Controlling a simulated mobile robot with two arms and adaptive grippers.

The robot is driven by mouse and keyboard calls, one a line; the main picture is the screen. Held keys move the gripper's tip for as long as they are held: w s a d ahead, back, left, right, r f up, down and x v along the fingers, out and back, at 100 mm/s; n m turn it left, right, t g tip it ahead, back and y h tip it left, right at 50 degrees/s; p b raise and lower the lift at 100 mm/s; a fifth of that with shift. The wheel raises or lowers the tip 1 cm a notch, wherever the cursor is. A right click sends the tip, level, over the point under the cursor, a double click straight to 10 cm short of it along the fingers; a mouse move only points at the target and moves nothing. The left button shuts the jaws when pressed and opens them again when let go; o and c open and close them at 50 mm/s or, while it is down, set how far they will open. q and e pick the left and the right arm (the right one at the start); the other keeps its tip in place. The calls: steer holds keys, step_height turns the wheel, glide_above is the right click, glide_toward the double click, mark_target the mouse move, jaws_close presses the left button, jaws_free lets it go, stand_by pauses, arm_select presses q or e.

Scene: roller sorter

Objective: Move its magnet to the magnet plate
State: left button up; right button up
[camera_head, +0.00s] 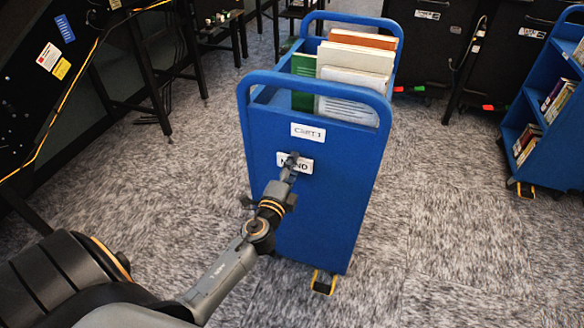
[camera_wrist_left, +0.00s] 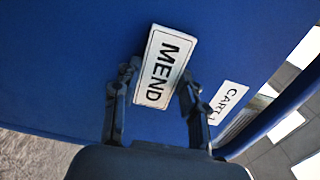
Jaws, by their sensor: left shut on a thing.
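The white MEND magnet (camera_head: 304,166) is in front of the blue end panel of the cart (camera_head: 330,215), just below its CART 1 label (camera_head: 307,131). My left gripper (camera_head: 289,163) is shut on the magnet and covers part of its lettering in the head view. In the left wrist view the magnet (camera_wrist_left: 166,68) sits between the two fingers, tilted in the picture. I cannot tell whether it touches the panel. I cannot pick out a separate magnet plate. My right gripper is out of view.
Several books (camera_head: 352,65) stand in the cart's top. Another blue cart with books (camera_head: 548,95) is at the right. Dark bins (camera_head: 428,45) stand behind, and a black machine (camera_head: 45,75) is at the left. Carpet (camera_head: 425,190) is clear right of the cart.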

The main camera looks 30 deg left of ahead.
arm_select(q)
jaws_close()
steer(key=shift+s, duration=0.1)
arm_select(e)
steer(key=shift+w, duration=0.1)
arm_select(q)
steer(key=shift+s, duration=0.25)
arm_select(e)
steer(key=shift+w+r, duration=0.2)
arm_select(q)
steer(key=shift+s+d, duration=0.1)
steer(key=shift+s, duration=0.1)
steer(key=b+v, duration=0.1)
steer(key=v, duration=0.6)
steer(key=shift+b, duration=0.3)
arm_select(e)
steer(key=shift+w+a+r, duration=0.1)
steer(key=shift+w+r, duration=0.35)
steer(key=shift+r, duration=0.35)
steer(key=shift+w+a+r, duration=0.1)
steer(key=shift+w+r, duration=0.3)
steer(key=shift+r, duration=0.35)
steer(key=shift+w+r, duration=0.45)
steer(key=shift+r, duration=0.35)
